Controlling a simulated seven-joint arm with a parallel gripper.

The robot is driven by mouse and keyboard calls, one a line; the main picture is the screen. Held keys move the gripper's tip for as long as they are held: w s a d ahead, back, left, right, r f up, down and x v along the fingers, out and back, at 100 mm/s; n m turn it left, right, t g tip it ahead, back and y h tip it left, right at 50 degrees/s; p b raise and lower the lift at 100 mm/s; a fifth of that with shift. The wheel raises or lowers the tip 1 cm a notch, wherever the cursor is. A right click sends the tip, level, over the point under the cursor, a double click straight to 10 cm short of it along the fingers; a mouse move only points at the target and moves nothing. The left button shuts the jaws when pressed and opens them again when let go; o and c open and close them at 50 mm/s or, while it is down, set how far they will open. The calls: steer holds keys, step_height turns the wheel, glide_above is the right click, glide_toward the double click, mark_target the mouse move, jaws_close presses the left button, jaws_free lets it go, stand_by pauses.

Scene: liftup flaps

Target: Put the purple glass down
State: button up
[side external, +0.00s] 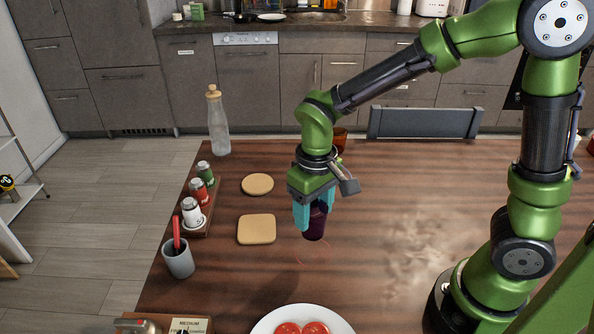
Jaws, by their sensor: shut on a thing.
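The purple glass (315,225) is dark and roughly upright in the side external view, near the middle of the table. My gripper (308,213) is shut on it from above, and its teal fingers hide part of the glass. The glass seems to be held a little above the wooden table (400,200). A faint red ring shows on the table just below it.
Two tan coasters (257,229) lie left of my gripper. A spice rack (198,214), a glass bottle (217,125) and a grey cup (179,260) stand along the left edge. A white plate with tomatoes (262,326) is at the front. The table's right middle is clear.

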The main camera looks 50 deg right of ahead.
steer(key=shift+r, duration=0.75)
steer(key=shift+d, duration=0.2)
steer(key=w+d+f+m, duration=0.1)
steer(key=w+d, duration=0.2)
steer(key=w, duration=0.8)
steer(key=w+d+f+m, duration=0.1)
steer(key=w+d, duration=0.2)
steer(key=w, duration=0.8)
steer(key=shift+w+d+r+n, duration=0.6)
steer(key=shift+w+r, duration=1.65)
steer(key=shift+w, duration=0.3)
glide_above(257, 183)
step_height(257, 183, down, 10)
steer(key=shift+d+f, duration=0.1)
steer(key=o, duration=1.1)
steer(key=shift+f, duration=0.15)
